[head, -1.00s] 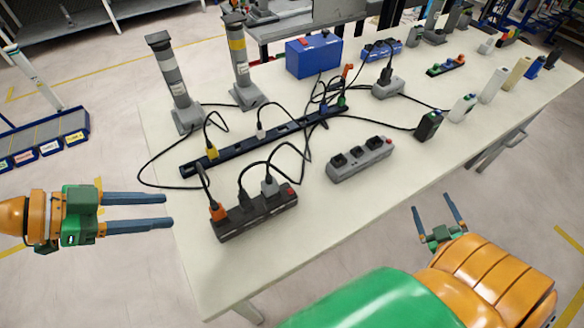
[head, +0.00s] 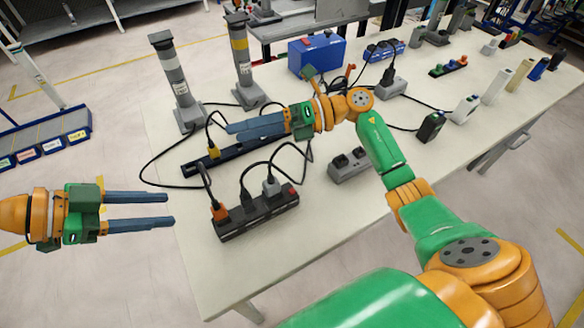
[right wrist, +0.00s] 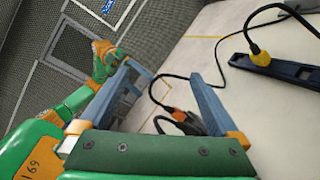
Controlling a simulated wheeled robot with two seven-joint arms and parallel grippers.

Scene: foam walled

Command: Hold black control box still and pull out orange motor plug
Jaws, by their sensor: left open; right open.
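The black control box (head: 262,220) lies near the table's front left edge. The orange motor plug (head: 219,213) sits in its left end, with a black cable rising from it. It also shows in the right wrist view (right wrist: 178,115), beyond and between the fingers. A black plug and a grey plug (head: 271,186) sit in the same box. My left gripper (head: 172,209) is open and empty, off the table's left edge, with its fingers pointing at the box. My right gripper (head: 228,130) is open and empty above the long power strip, behind the box, with its fingers pointing left.
The long dark power strip (head: 194,169) with a yellow plug (head: 214,152) lies behind the box. Two grey posts (head: 173,75) stand at the back left.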

